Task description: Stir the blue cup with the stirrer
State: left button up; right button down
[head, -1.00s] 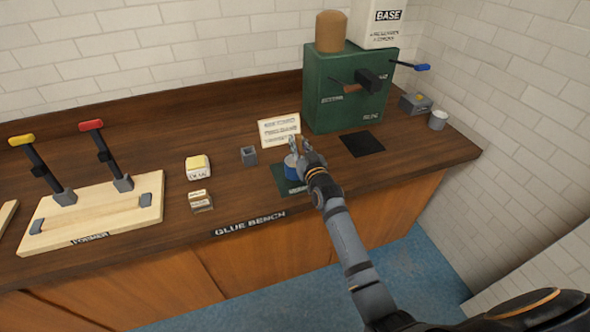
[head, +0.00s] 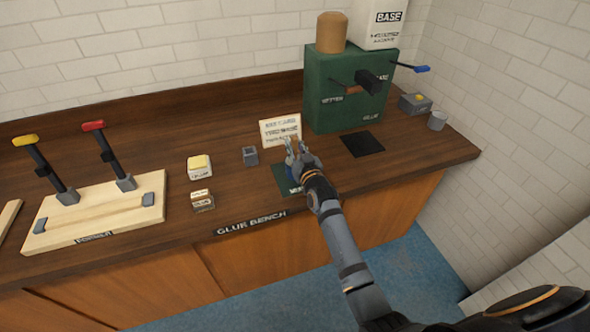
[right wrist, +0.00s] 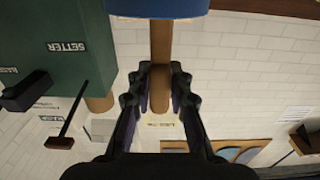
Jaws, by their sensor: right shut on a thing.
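The blue cup (head: 291,172) stands on the dark green mat (head: 280,178) near the front of the bench, mostly hidden by my right gripper (head: 297,148). In the right wrist view the cup (right wrist: 160,7) shows at the top edge. My right gripper (right wrist: 160,75) is shut on the wooden stirrer (right wrist: 161,42), which reaches from the fingers to the cup's rim. The stirrer's far end is hidden at the cup, so its depth inside cannot be told. My left gripper is not in view.
A white card (head: 280,131) stands just behind the mat. A green machine (head: 345,95) with levers is behind and right, with a black pad (head: 362,144) before it. A small grey holder (head: 250,155) and labelled blocks (head: 199,167) are left, beyond them a lever board (head: 95,215).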

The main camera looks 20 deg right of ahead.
aim_at(295, 135)
jog(key=shift+d, duration=0.25)
jog(key=shift+w+f, duration=0.2)
jog(key=shift+s+a+r, duration=0.1)
jog(key=shift+r, duration=0.1)
notch_tip(295, 135, up, 2)
jog(key=shift+p, duration=1.1)
notch_tip(295, 135, up, 4)
jog(key=p, duration=0.3)
jog(key=shift+p, duration=0.3)
notch_tip(295, 135, up, 5)
jog(key=p, duration=0.4)
jog(key=shift+p, duration=0.35)
